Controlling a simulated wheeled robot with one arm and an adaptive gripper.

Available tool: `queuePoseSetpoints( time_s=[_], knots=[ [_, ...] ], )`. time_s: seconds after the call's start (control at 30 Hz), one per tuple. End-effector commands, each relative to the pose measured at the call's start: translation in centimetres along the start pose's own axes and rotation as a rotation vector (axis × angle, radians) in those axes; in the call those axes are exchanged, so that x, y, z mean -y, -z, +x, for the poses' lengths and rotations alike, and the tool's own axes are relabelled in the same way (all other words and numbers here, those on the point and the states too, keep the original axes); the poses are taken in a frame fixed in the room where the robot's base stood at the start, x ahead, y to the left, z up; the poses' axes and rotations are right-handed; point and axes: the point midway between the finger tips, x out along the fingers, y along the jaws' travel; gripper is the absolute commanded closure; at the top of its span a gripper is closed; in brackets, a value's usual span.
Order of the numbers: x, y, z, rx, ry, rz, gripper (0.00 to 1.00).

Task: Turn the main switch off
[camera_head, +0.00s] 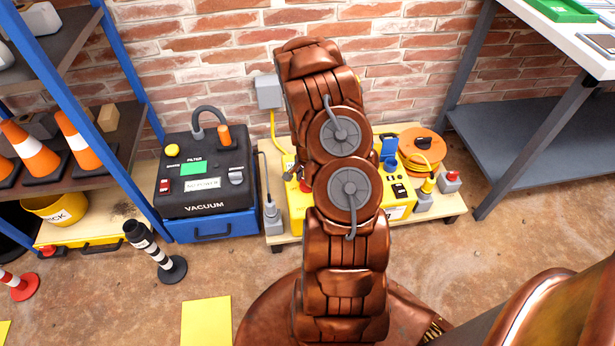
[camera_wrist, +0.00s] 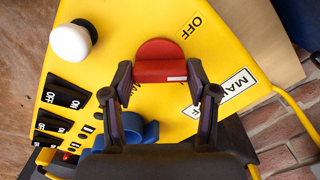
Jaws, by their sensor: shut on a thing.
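A yellow power unit (camera_head: 296,208) stands on a low pallet by the brick wall, largely hidden behind my arm. In the wrist view its yellow panel (camera_wrist: 120,35) fills the middle. The red main switch (camera_wrist: 160,55) is a round knob with a raised bar and a white mark at the bar's right end. An OFF label (camera_wrist: 190,28) lies to its upper right and a partly covered MAIN label (camera_wrist: 236,86) to its right. My gripper (camera_wrist: 161,75) has its fingers on both sides of the red bar, shut on it.
A white knob (camera_wrist: 70,43) and black rocker switches (camera_wrist: 66,93) sit left on the panel. A blue part (camera_wrist: 140,130) shows partly behind my gripper. A black vacuum (camera_head: 205,172), an orange cable reel (camera_head: 425,145) and a striped post (camera_head: 155,252) stand nearby.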

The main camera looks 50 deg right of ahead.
Motion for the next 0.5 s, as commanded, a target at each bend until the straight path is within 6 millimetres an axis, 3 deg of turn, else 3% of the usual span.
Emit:
queuePoseSetpoints(
  time_s=[0.5],
  knots=[
    [0.03, -0.03, -0.31, 0.001, 0.0, -0.484, 0.77]
  ],
)
